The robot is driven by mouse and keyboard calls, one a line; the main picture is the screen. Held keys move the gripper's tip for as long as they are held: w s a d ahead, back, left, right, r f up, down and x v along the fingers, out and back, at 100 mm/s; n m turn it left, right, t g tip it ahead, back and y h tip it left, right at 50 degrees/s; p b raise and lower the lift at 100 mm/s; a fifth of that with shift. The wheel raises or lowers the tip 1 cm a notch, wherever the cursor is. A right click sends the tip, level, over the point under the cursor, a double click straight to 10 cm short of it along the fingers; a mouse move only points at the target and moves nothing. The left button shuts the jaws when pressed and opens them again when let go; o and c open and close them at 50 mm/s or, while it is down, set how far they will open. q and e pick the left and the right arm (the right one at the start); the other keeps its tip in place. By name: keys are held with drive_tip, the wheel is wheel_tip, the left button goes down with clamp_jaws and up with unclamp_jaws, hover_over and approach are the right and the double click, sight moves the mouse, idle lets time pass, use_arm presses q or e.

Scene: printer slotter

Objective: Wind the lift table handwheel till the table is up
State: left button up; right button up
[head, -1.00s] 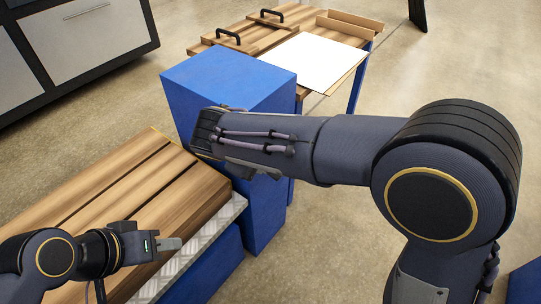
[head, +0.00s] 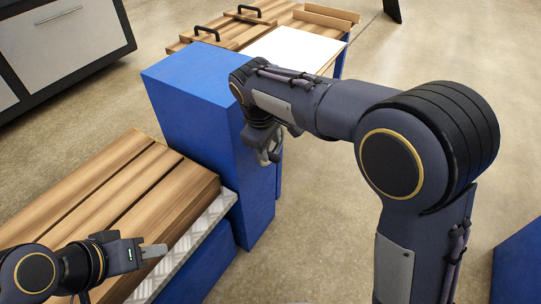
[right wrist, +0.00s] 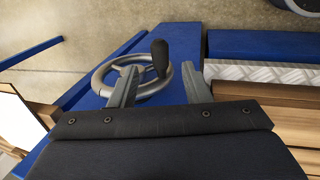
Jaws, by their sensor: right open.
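In the right wrist view the grey handwheel (right wrist: 150,88) with its black knob (right wrist: 160,58) sits on the blue housing (right wrist: 178,42). My right gripper (right wrist: 160,88) is open, its fingers on either side of the knob's line, and the knob appears between them; contact cannot be told. In the head view my right gripper (head: 270,150) points down beside the right face of the blue housing (head: 205,105); the wheel is not clear there. The lift table's metal deck (head: 203,230) carries wooden planks (head: 150,195). My left gripper (head: 153,251) hangs over the planks, its jaws unclear.
Behind the housing stands a bench (head: 225,30) with wooden boards, two black handles and a white sheet (head: 295,48). A grey cabinet (head: 65,40) is at the upper left. Open floor (head: 415,75) lies to the right, with a blue block (head: 520,265) at the lower right edge.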

sight(272, 155)
drive_tip(key=b+x, duration=0.1)
drive_tip(key=x, duration=0.3)
drive_tip(key=shift+f, duration=0.1)
clamp_jaws()
